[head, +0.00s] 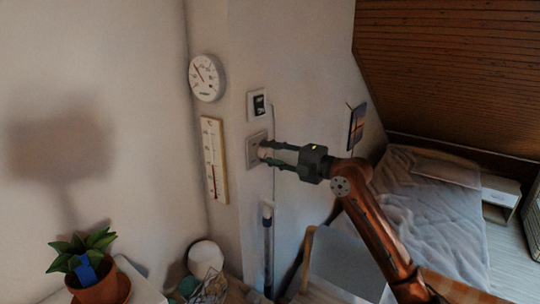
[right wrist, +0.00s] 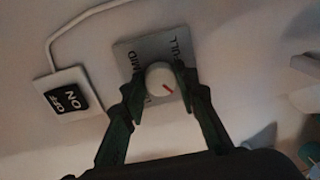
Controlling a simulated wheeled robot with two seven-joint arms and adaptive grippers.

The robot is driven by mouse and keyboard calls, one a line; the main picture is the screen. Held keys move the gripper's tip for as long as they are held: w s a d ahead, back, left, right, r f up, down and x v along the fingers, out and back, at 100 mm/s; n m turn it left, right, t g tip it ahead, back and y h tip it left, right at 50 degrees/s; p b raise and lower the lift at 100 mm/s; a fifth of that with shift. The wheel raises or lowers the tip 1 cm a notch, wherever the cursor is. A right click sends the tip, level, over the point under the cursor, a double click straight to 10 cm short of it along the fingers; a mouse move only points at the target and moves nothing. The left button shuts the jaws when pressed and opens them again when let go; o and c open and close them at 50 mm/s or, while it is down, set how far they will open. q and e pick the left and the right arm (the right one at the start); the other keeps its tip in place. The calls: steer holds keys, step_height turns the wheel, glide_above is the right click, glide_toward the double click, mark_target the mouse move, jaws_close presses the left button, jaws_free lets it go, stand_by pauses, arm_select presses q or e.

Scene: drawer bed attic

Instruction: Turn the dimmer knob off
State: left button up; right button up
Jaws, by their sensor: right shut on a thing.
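The dimmer knob (right wrist: 161,79) is a round white knob with a red mark, on a grey wall plate (right wrist: 126,50) with lettering, partly hidden by my fingers. In the right wrist view, the red mark points toward the lower right of the picture. My right gripper (right wrist: 158,84) has a finger on each side of the knob and is shut on it. In the head view my right gripper (head: 264,153) reaches the plate (head: 251,151) from the right, and the knob is mostly hidden there. My left gripper is not in view.
A black ON/OFF rocker switch (right wrist: 66,97) is beside the plate; it also shows above it in the head view (head: 259,105). A round gauge (head: 207,78) and a thermometer (head: 214,160) hang to the left. A potted plant (head: 92,280) stands lower left.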

steer(key=shift+f+n, duration=0.2)
steer(key=shift+n, duration=0.8)
steer(key=o, duration=1.2)
steer(key=shift+r, duration=0.15)
steer(key=shift+c, duration=0.2)
steer(key=v, duration=1.2)
steer(key=shift+d, duration=0.1)
